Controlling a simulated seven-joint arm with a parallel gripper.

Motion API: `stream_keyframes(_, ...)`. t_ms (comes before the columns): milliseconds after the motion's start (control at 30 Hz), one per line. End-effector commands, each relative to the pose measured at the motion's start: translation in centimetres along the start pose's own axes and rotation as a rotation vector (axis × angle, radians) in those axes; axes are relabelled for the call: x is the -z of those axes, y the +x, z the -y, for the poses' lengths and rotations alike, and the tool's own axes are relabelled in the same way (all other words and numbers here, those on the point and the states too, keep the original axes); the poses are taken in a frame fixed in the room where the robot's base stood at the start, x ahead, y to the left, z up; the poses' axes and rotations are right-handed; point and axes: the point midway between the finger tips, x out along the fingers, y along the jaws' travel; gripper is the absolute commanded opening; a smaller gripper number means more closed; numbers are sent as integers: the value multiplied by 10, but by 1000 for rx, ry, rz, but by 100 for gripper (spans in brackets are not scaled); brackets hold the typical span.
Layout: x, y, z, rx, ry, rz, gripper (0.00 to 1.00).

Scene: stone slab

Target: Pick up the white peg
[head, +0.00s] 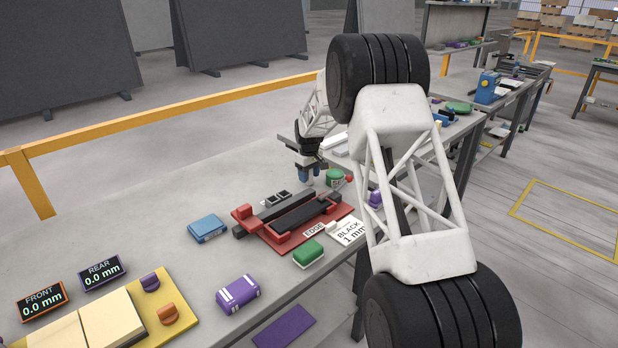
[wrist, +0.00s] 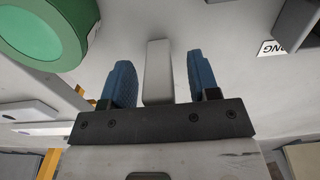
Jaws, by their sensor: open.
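The white peg (wrist: 157,85), a pale rectangular bar, shows in the wrist view between my two blue fingers. Clear gaps separate it from both fingers, and neither finger visibly touches it. My gripper (wrist: 160,62) is open around it. In the head view my gripper (head: 310,173) points down low over the slab's far part, just left of a green round tin (head: 334,176). I cannot make out the peg in the head view; my gripper and arm cover that area.
The green tin (wrist: 38,30) is close to my left finger in the wrist view. A red fixture (head: 290,225) with dark bars lies nearer on the grey slab (head: 150,230). A blue box (head: 208,228), a green block (head: 308,253) and a purple case (head: 238,293) lie around it.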

Motion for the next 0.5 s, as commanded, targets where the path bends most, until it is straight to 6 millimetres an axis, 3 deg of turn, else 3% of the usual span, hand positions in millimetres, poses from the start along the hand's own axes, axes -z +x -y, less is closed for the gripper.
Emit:
stream_keyframes(133,0,0,0,0,0,0,55)
stream_keyframes(500,0,0,0,0,0,0,2)
